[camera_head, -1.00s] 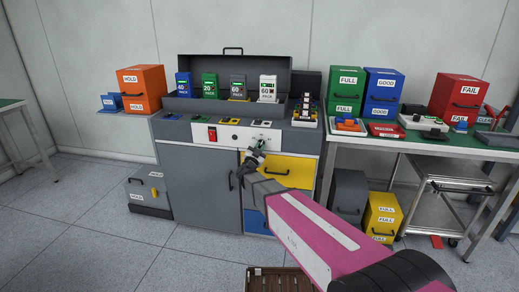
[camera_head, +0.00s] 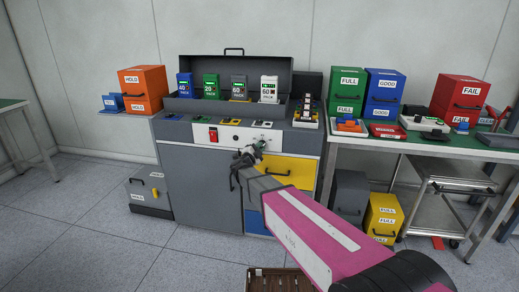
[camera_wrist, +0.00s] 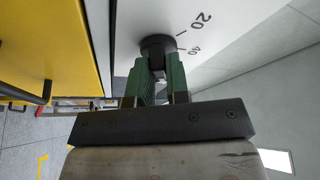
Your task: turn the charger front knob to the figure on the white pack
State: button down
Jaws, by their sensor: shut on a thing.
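The charger front (camera_head: 227,134) is a pale panel on the grey bench. The knob (camera_wrist: 157,45) is round and dark in the wrist view; the gripper hides it in the head view. My gripper (camera_wrist: 159,66) is shut on the knob with its green fingers. Printed figures 20 and 40 and short tick marks show beside the knob; the 40 mark is nearest the fingers. Other figures and the knob's pointer are hidden. The white pack (camera_head: 269,90) stands on the charger's rear shelf at the right; its small figure looks like 60.
Blue (camera_head: 184,87), green (camera_head: 210,88) and grey (camera_head: 239,89) packs stand beside the white one. A red switch (camera_head: 213,134) is left on the panel. A yellow drawer (camera_head: 290,171) lies just below right of my gripper.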

dwell(0.3)
jog(key=c, duration=1.1)
grip_release()
jog(key=v, duration=1.1)
jog(key=shift+w+r, duration=0.1)
